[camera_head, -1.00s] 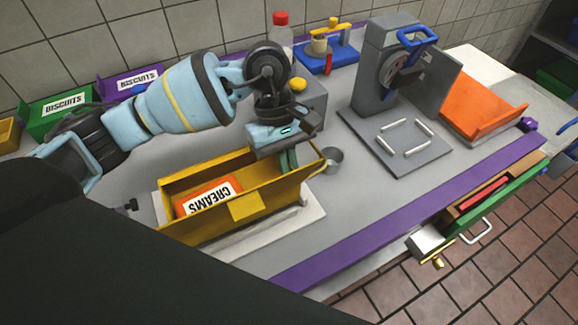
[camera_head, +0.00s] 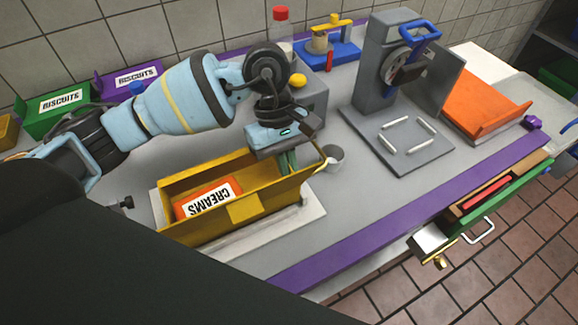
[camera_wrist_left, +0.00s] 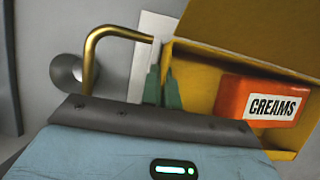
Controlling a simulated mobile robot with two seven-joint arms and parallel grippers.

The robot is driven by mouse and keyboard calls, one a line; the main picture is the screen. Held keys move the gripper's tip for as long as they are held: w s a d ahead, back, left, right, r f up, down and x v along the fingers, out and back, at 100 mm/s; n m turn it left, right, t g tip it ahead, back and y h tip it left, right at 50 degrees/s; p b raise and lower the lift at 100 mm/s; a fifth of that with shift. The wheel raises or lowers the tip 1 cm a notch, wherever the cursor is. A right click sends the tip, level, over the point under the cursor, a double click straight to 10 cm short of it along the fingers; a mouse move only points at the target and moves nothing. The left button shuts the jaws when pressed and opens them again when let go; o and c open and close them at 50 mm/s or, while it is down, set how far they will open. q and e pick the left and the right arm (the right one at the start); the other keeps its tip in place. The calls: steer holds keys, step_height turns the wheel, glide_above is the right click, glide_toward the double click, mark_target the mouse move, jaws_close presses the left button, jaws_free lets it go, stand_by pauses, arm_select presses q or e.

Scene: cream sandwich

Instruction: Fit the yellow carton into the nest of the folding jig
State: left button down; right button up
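The yellow carton (camera_head: 245,209) is a long open box at the front left of the bench, with an orange CREAMS pack (camera_head: 207,196) inside. It is over a pale base with a raised strip (camera_head: 262,232), which looks like the folding jig; the carton hides most of its nest. I cannot tell whether the carton is fully seated. My left gripper (camera_head: 289,165) is at the carton's right end, its green fingers close together on a carton wall. They also show in the left wrist view (camera_wrist_left: 162,88), beside a bent brass rod (camera_wrist_left: 93,55). My right gripper is not in view.
A metal cup (camera_head: 334,157) stands just right of the carton. A grey press (camera_head: 388,75) with a plate of white bars stands further right, beside an orange tray (camera_head: 487,105). Green (camera_head: 55,122) and purple BISCUITS boxes line the back left. An open green drawer (camera_head: 515,187) projects at right.

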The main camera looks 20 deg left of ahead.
arm_select(q)
steer(key=c, duration=1.6)
jaws_free()
steer(key=shift+f, duration=0.1)
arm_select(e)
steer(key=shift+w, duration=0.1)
arm_select(q)
steer(key=v, duration=0.7)
steer(key=shift+f+b, duration=0.1)
steer(key=shift+b, duration=0.2)
steer(key=shift+a+r, duration=0.25)
steer(key=shift+r, duration=0.3)
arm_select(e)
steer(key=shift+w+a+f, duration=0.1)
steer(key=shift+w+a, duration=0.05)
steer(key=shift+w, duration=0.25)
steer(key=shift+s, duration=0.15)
